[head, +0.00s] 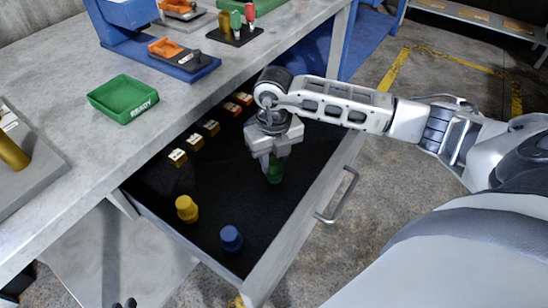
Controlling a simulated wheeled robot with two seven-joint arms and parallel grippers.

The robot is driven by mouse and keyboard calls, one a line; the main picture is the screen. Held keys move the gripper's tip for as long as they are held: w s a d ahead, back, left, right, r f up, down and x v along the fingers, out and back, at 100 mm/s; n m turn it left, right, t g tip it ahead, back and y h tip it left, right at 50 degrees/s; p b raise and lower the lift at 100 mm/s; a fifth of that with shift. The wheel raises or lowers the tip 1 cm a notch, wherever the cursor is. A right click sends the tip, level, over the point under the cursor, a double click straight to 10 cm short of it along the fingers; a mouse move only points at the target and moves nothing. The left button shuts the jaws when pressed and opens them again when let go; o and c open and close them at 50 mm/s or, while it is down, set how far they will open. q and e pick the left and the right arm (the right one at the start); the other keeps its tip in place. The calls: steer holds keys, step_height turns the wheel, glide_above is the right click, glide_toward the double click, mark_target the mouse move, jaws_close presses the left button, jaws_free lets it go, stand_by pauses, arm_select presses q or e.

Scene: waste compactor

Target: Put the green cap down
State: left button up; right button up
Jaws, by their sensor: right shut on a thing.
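The green cap (274,174) is between the fingers of my right gripper (270,160), which is shut on it. The gripper points down into the open drawer (205,233), toward its right side. The cap is low, at or just above the black drawer floor; I cannot tell whether it touches. The fingers hide the cap's upper part. A yellow cap (187,208) and a blue cap (231,238) stand in the drawer's near part. I cannot make out my left gripper.
Several small labelled blocks (194,142) line the drawer's left side. The drawer's handle (340,197) is at right. On the workbench (72,92) sit a green READY tray (123,98) and a blue fixture (185,62). Drawer floor between the caps and the blocks is clear.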

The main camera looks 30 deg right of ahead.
mark_target(274, 161)
steer(key=o, duration=1)
steer(key=shift+f, duration=0.1)
step_height(274, 161, up, 12)
steer(key=shift+r+p, duration=0.25)
steer(key=shift+p, duration=0.1)
